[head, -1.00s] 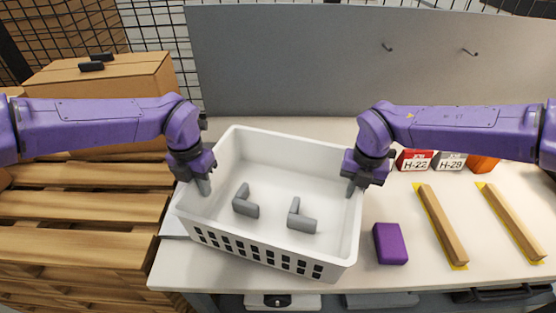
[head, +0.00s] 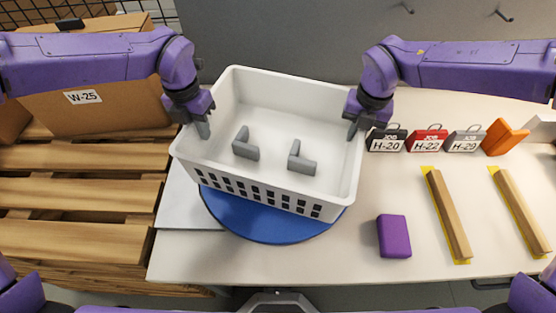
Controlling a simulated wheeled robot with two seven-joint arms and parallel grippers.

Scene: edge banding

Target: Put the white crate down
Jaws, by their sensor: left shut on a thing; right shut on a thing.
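The white crate (head: 265,182) is held between my two grippers in the head view, over a blue round disc (head: 268,229) on the white table. Two grey L-shaped pieces (head: 245,144) (head: 301,159) lie inside on its floor. My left gripper (head: 203,128) is shut on the crate's left wall. My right gripper (head: 353,131) is shut on its right wall. The crate hides most of the disc. I cannot tell whether the crate's bottom touches the disc.
A purple block (head: 394,236) lies right of the crate. Two wooden strips (head: 448,215) (head: 520,210) lie farther right. Labelled black (head: 386,139), red (head: 427,140) and grey (head: 466,141) items and an orange piece (head: 504,137) stand behind them. Wooden pallets (head: 75,200) and a cardboard box (head: 95,105) are at left.

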